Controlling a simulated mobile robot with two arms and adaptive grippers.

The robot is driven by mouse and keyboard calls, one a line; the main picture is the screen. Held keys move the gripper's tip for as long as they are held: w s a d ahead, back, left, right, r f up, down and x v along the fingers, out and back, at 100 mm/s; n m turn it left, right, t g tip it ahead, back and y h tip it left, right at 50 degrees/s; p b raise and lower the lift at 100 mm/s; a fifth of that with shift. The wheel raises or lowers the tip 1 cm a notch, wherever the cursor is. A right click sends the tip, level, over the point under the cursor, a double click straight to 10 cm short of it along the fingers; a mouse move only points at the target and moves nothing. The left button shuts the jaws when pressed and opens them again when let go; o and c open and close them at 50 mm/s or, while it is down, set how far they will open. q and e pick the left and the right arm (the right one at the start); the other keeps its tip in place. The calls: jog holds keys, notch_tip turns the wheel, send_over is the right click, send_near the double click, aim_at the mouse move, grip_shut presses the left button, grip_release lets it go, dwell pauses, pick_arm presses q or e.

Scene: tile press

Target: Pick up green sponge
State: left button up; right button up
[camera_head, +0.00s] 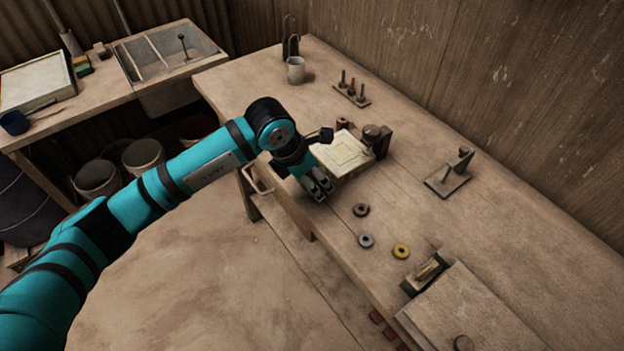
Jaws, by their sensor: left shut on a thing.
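A small green block that looks like the green sponge (84,71) lies on the side counter at the upper left, beside the sink. A yellow piece (80,60) touches it or lies just behind it. My left gripper (320,191) is far from it, at the near edge of the workbench beside a cream square plate (342,152). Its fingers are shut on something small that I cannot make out. My right gripper is not in view.
The sink (168,55) is right of the sponge, and a pale tray (36,84) is left. A blue mug (14,122) stands at the counter's front. On the workbench (500,235) are a grey mug (296,70), several rings and a metal stand (448,178).

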pick_arm(q)
jog(key=shift+r, duration=0.4)
jog(key=shift+s+r+b, duration=0.2)
jog(key=shift+r+b, duration=0.5)
jog(key=shift+r, duration=0.3)
jog(key=s+d+r+b, duration=0.1)
jog(key=s+b, duration=0.2)
jog(key=s, duration=1.2)
jog(key=shift+s+d+r, duration=0.3)
jog(key=shift+d, duration=0.05)
